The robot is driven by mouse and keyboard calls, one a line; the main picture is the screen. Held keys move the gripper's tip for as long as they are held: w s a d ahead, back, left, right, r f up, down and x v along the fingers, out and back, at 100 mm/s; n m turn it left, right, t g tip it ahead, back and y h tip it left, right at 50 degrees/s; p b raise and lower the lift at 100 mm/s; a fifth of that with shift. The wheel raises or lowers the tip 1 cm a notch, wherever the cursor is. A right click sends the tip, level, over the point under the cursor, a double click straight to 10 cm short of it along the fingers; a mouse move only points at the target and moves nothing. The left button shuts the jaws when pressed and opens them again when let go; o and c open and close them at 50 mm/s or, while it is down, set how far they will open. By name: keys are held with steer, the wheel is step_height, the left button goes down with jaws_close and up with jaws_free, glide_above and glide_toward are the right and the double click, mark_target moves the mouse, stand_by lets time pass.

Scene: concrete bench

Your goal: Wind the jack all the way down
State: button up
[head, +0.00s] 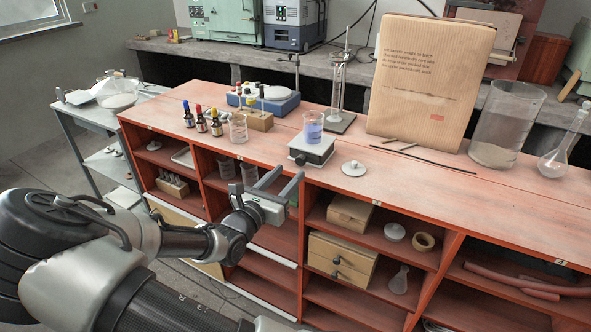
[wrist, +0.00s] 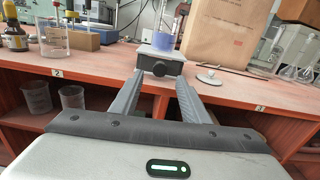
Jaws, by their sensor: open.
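The jack (head: 312,148) is a small grey lab jack with a pale top plate, standing near the front edge of the red bench top. A beaker of blue-violet liquid (head: 313,128) stands on its plate. In the wrist view the jack (wrist: 163,52) faces me, with a dark knob (wrist: 158,70) on its front. My gripper (head: 291,174) is open and empty, in front of the bench edge and short of the jack. In the wrist view the fingers (wrist: 159,82) point at the knob, one on each side of it in the picture, apparently not touching it.
A white lidded dish (head: 353,168) and dark rods (head: 420,156) lie right of the jack. An empty beaker (head: 238,127), dropper bottles (head: 201,121) and a wooden block (head: 259,121) stand left. A large paper package (head: 425,90) stands behind. Open shelves (head: 375,240) lie below.

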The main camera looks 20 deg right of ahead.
mark_target(300, 162)
steer(key=x, duration=0.5)
steer(key=shift+w+d+b, duration=0.1)
steer(key=shift+b, duration=0.3)
steer(key=c, duration=1.1)
steer(key=shift+o, duration=0.2)
steer(key=shift+r+n+p, duration=0.35)
steer(key=shift+n+p, duration=0.05)
steer(key=shift+p, duration=0.75)
steer(key=shift+n+p, duration=0.4)
steer(key=shift+p, duration=0.35)
steer(key=shift+f+n+p, duration=0.3)
steer(key=shift+n+p, duration=0.4)
steer(key=shift+p, duration=0.2)
steer(key=shift+f, duration=0.1)
